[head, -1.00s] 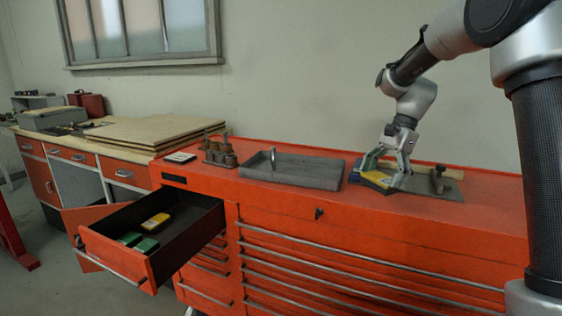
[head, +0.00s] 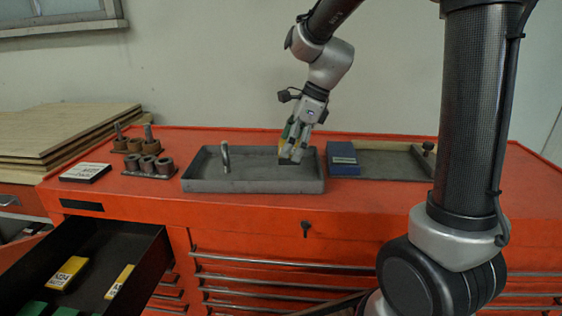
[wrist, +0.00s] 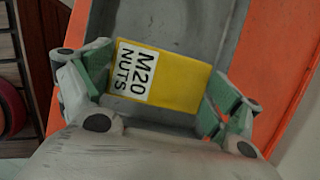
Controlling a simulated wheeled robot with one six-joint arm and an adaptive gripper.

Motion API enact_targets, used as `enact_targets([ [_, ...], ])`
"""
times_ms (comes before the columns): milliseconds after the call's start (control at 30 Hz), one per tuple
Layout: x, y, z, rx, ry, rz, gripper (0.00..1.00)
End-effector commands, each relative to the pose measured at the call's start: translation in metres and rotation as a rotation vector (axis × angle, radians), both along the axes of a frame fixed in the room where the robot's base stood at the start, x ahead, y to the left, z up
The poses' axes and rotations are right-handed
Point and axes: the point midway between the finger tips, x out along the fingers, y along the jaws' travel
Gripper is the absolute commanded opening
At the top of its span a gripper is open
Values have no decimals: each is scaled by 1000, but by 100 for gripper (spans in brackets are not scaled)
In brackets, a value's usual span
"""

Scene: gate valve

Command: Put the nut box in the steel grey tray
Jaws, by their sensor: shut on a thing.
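The nut box is yellow with a white label reading M20 NUTS (wrist: 180,82) in the wrist view. My gripper (wrist: 155,92) is shut on it, with green-padded fingers at its two ends. In the head view my gripper (head: 294,148) is at the right part of the steel grey tray (head: 250,186), fingers pointing down. The tray (wrist: 178,22) also shows behind the box in the wrist view.
A shiny metal cylinder (head: 225,157) stands in the tray's left part. A blue box (head: 342,158) sits right of the tray on a grey board (head: 390,164). Holders with brown cylinders (head: 150,166) stand left. An open drawer (head: 120,262) holds yellow and green boxes.

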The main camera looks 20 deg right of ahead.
Motion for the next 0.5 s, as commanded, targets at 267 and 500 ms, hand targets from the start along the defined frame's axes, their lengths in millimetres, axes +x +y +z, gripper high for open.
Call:
enact_targets([
  [267,0,0,-28,0,1,1,52],
  [500,1,0,-47,0,-3,2,52],
])
